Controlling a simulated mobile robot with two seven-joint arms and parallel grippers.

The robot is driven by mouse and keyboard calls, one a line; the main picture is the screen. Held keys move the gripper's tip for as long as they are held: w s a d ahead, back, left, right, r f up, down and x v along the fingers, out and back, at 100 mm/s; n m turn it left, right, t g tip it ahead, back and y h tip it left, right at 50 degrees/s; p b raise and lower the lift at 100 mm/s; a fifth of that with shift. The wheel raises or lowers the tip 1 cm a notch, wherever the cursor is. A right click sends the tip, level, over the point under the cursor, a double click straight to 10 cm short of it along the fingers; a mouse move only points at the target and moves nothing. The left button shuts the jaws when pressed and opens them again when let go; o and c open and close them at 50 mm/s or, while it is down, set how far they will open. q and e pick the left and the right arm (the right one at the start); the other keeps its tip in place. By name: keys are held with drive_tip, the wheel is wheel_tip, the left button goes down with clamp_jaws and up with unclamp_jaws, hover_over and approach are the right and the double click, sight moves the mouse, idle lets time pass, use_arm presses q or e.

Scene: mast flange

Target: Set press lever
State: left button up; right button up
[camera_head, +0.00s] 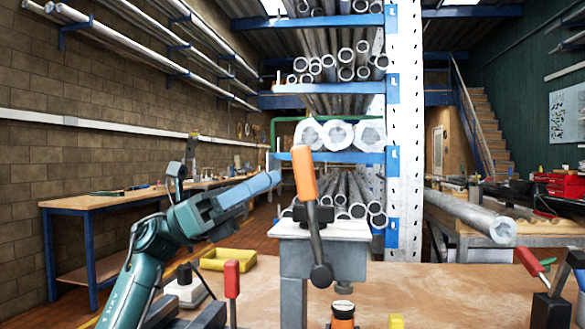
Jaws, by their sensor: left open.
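The press lever (314,218) has an orange grip (304,172) on a dark rod that rises from a round dark hub (321,277). It stands nearly upright, its top leaning slightly left, in front of a grey press stand (293,262). My left gripper (270,182) comes in from the left and points right at the orange grip. Its fingertips are just left of the grip, with a small gap in the picture; I cannot tell the depth between them. It is open, and nothing shows between its fingers. My right gripper does not show.
On the wooden bench (440,285) stand a red-handled lever (232,280), a yellow tray (228,260), an orange-and-black item (343,315) and a small yellow block (396,321). Another red handle (529,261) is at the right. A pipe rack (405,130) stands behind.

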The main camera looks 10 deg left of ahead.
use_arm(q)
drive_tip(key=shift+v, duration=2.35)
